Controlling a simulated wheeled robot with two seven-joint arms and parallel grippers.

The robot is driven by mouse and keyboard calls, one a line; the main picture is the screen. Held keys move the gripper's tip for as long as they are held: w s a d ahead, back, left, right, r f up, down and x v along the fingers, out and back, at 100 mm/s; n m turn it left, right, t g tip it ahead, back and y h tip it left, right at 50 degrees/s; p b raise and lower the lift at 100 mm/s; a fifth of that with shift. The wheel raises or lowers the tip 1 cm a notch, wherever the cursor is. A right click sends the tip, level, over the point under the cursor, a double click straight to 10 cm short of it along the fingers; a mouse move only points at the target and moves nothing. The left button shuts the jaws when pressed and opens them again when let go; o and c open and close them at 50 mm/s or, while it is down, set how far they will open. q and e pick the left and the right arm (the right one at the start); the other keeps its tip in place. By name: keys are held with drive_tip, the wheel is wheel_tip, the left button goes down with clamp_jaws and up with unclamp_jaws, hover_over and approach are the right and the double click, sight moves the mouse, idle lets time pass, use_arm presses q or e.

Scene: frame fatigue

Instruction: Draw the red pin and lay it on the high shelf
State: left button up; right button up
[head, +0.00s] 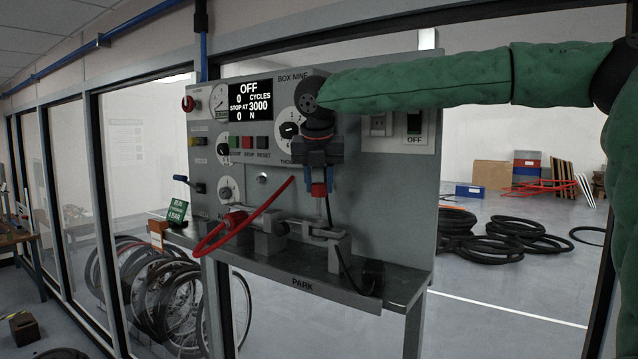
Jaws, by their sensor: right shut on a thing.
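My right arm, in a green sleeve, comes in from the right across the front of the grey test panel (352,95). My right gripper (318,184) points down in front of the panel and is shut on a small red piece, which I take to be the red pin (319,190). The fingers hide part of it. A black cord hangs below it towards the ledge. The piece is held above the metal fixture (270,240). The grey ledge marked PARK (385,303) runs below; I cannot make out a separate high shelf. My left gripper is not in view.
The display (250,100) reads OFF. A green sign (179,211) stands at the ledge's left end.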

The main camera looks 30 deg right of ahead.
drive_tip(key=shift+r, duration=0.3)
drive_tip(key=shift+r, duration=1.9)
